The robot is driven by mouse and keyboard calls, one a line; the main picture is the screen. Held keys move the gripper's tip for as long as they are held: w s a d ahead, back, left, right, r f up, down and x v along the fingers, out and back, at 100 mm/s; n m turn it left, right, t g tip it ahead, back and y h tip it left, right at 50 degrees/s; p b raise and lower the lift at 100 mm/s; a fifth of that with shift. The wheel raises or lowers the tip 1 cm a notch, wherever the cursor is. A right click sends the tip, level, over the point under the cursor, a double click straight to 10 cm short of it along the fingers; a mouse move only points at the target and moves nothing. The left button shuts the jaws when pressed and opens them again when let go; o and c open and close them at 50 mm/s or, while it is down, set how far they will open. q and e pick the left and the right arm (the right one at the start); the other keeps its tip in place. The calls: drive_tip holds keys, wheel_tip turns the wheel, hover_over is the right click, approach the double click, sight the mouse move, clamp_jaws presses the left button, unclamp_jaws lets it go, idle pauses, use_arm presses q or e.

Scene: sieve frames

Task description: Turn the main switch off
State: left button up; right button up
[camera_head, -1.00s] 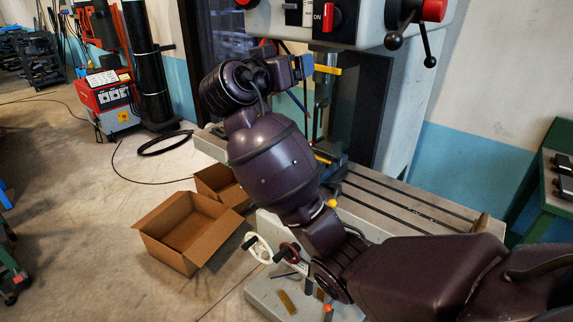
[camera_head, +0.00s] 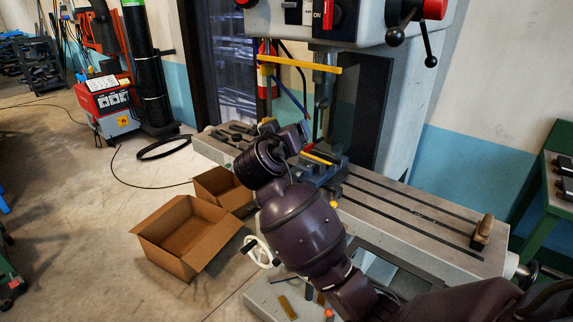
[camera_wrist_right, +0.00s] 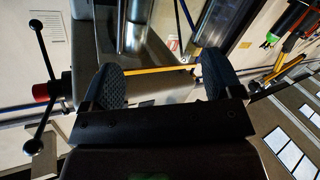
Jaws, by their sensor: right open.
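The main switch (camera_head: 328,14) is a red knob on a dark plate beside a small ON label, on the front of the grey drilling machine's head (camera_head: 365,30) at the top of the head view. My right gripper (camera_head: 297,138) is at the end of the dark arm, well below the switch and in front of the machine's table; its fingers are hard to make out there. In the right wrist view my right gripper (camera_wrist_right: 162,82) shows two textured fingers spread apart with nothing between them. I cannot make out the switch in that view. My left gripper is not in view.
A lever handle with black balls (camera_head: 427,45) sticks out right of the switch. A yellow bar (camera_head: 300,65) crosses below the head. The slotted machine table (camera_head: 400,205) carries a blue vise (camera_head: 318,172). Open cardboard boxes (camera_head: 165,262) stand on the floor.

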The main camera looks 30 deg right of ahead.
wheel_tip(320, 180, down, 7)
drive_tip(key=n+y, duration=0.2)
drive_tip(key=shift+s+t+b, duration=0.35)
drive_tip(key=shift+t, duration=0.05)
